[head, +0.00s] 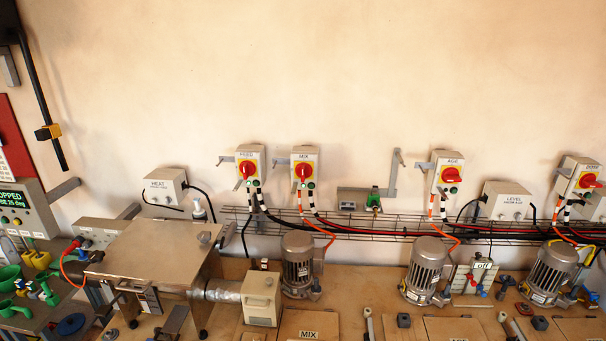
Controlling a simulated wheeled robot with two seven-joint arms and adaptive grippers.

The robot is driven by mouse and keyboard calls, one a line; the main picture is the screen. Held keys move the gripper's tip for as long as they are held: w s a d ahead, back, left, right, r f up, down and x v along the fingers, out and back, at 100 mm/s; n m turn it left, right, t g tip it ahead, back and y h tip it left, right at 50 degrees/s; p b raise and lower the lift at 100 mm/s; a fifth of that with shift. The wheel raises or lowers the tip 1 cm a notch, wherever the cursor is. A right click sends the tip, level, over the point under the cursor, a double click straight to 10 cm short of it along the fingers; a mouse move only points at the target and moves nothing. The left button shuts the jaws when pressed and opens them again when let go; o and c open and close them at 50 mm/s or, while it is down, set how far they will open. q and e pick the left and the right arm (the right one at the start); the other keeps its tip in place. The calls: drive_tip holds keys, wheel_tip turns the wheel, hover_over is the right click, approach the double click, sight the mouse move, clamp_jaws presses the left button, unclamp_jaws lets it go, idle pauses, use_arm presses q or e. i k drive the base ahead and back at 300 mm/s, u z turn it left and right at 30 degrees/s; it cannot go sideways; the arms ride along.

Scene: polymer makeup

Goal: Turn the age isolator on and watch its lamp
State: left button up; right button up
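The AGE isolator (441,161) is a pale box on the wall, right of centre, with a yellow plate. Its red rotary handle (451,174) lies about crosswise. A small lamp or button below the handle looks dark; it is too small to be sure. Cables run down from the box toward a grey motor (426,270) on the bench. Neither of my grippers is in view.
The FEED isolator (247,155) and the MIX isolator (304,157) have upright handles and greenish lamps. The DOSE isolator (580,167) is at far right. A wire cable tray (400,234) runs below. Motors and a steel box (150,250) crowd the bench.

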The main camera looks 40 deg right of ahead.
sight(449, 175)
drive_tip(key=z, duration=2.05)
